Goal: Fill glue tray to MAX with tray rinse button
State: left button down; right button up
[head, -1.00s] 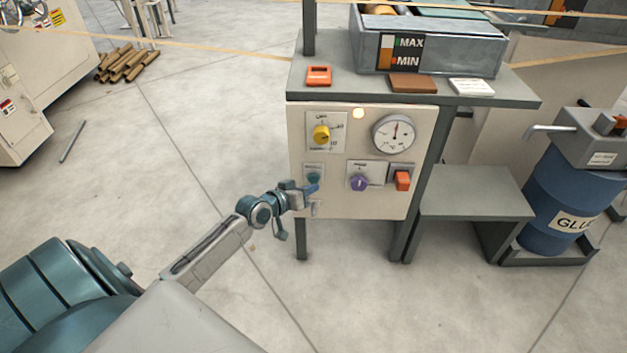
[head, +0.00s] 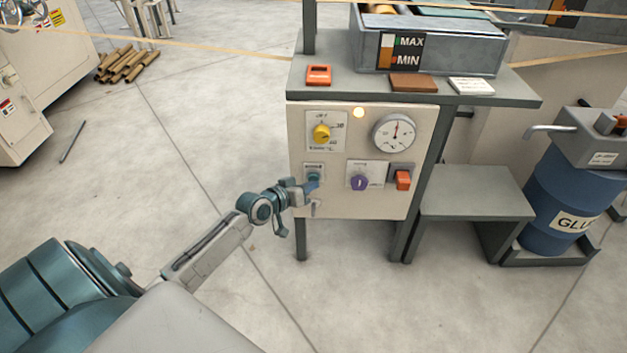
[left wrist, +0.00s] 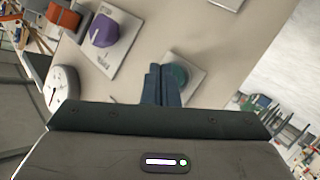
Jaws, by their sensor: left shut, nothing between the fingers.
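The glue tray (head: 440,56) is a grey metal trough on top of the stand, with a MAX/MIN level gauge (head: 400,50) on its front; an orange band shows on the gauge, its exact level too small to read. A round teal button (head: 313,177) sits at the lower left of the cream control panel (head: 345,205). It also shows in the left wrist view (left wrist: 180,74). My left gripper (head: 313,188) is shut and empty, its fingertips (left wrist: 160,80) right beside or over the button's edge. I cannot tell whether they touch it. My right gripper is out of view.
The panel also carries a yellow knob (head: 321,133), a dial gauge (head: 394,133), a purple knob (head: 359,183), an orange-red switch (head: 403,180) and a lit lamp (head: 358,113). A blue glue barrel (head: 556,195) stands at right.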

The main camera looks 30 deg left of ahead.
pick_arm(q)
jog(key=shift+w+a+b, duration=0.2)
jog(key=shift+w+b, duration=0.1)
jog(key=shift+w, duration=0.05)
dwell(0.5)
dwell(2.8)
jog(key=shift+s+d+p, duration=0.45)
jog(key=shift+s+p, duration=0.2)
jog(key=shift+s, duration=0.05)
jog(key=shift+s+d+p, duration=0.45)
jog(key=shift+s+p, duration=0.05)
jog(key=shift+s, duration=0.2)
jog(key=shift+s+d+p, duration=0.4)
jog(key=shift+s+p, duration=0.1)
jog(key=shift+s, duration=0.25)
jog(key=shift+s+d+p, duration=0.45)
jog(key=shift+s+p, duration=0.05)
jog(key=shift+s, duration=0.2)
